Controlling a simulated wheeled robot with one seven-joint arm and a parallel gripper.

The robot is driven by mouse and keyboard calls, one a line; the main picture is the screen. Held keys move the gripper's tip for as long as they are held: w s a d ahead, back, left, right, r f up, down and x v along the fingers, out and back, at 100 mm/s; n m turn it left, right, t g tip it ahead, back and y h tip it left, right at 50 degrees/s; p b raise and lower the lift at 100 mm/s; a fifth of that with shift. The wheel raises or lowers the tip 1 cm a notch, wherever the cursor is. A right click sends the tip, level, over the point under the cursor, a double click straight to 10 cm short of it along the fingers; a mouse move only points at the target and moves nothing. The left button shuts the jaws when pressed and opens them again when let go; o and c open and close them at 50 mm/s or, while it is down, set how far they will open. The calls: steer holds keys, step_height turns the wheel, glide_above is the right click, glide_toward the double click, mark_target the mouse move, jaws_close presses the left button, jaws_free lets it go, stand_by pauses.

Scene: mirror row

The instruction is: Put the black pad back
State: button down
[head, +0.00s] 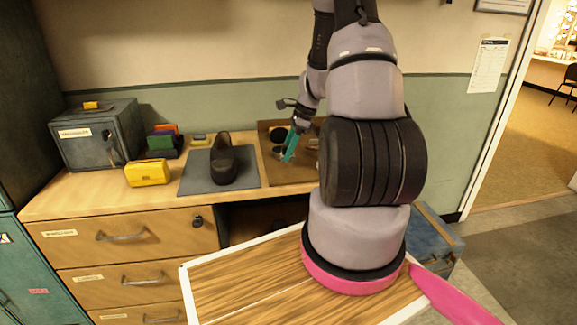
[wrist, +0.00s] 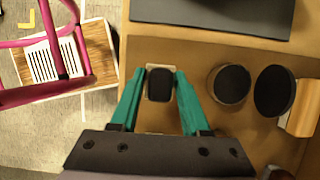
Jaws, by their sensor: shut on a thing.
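My gripper (wrist: 160,73) has teal fingers and is shut on a small black pad (wrist: 160,86) with rounded corners and a pale edge. In the head view my gripper (head: 288,158) is over the left part of a brown tray (head: 300,178) on the desk, and the pad is hard to make out there. In the wrist view the tray (wrist: 200,48) lies under the gripper. I cannot tell whether the pad touches it.
A round tin with a dark inside (wrist: 230,84) and a black disc (wrist: 273,90) stand right of the gripper, beside a wooden block (wrist: 302,108). A black shoe (head: 222,158) stands on a grey mat (head: 194,178). A yellow box (head: 147,172) and a metal box (head: 98,135) are further left.

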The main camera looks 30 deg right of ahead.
steer(key=shift+f, duration=2.35)
steer(key=shift+f, duration=0.15)
steer(key=shift+c, duration=1.9)
jaws_free()
steer(key=v, duration=1.2)
step_height(320, 180, up, 9)
steer(key=n+t, duration=0.1)
steer(key=n, duration=0.2)
glide_above(287, 172)
steer(key=s, duration=0.2)
steer(key=s+a+r+n+t+h, duration=0.1)
steer(key=s+a+r+n+t, duration=0.1)
steer(key=s+a+r+n, duration=0.4)
steer(key=s+a+r+n+t+h, duration=0.1)
steer(key=s+a+r+n+t, duration=0.2)
steer(key=s+a+r+n, duration=0.4)
steer(key=s+r+n, duration=0.1)
steer(key=s+r, duration=0.3)
steer(key=r, duration=0.2)
steer(key=shift+s+a+r, duration=0.15)
steer(key=shift+s+r, duration=0.2)
